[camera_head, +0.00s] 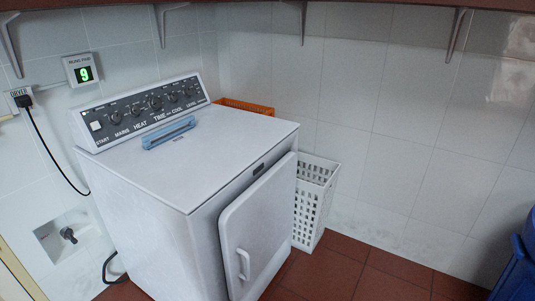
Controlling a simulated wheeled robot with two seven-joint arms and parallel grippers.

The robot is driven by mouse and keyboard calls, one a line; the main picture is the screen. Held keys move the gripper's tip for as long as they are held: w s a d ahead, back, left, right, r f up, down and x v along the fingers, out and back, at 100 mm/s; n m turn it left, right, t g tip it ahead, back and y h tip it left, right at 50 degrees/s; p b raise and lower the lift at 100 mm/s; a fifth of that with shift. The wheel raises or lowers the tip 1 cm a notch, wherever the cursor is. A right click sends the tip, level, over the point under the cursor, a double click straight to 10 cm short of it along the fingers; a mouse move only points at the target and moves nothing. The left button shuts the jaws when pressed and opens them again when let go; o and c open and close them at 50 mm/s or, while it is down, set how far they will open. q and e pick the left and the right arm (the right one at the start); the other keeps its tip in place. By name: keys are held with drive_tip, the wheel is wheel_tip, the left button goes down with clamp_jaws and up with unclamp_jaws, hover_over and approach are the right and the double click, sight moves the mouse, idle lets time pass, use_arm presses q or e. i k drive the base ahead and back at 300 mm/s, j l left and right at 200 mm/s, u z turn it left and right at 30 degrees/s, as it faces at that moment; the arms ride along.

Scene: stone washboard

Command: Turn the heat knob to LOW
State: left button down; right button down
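A white dryer (225,155) stands against the left wall. Its dark sloped control panel (145,112) runs along the back of the top and carries a row of several knobs. The heat knob (136,110) appears to be the one above the label HEAT, left of the knob above TIME. Its pointer setting is too small to read, and I cannot make out a LOW mark. Neither of my grippers is in view.
A blue bar-shaped item (169,132) lies on the dryer top in front of the panel. The dryer door (258,230) stands ajar. A white basket (312,200) is beside the dryer. A blue container (518,262) is at far right. Shelf brackets (160,22) hang above.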

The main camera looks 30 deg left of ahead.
sight(135, 111)
drive_tip(key=u, duration=1.4)
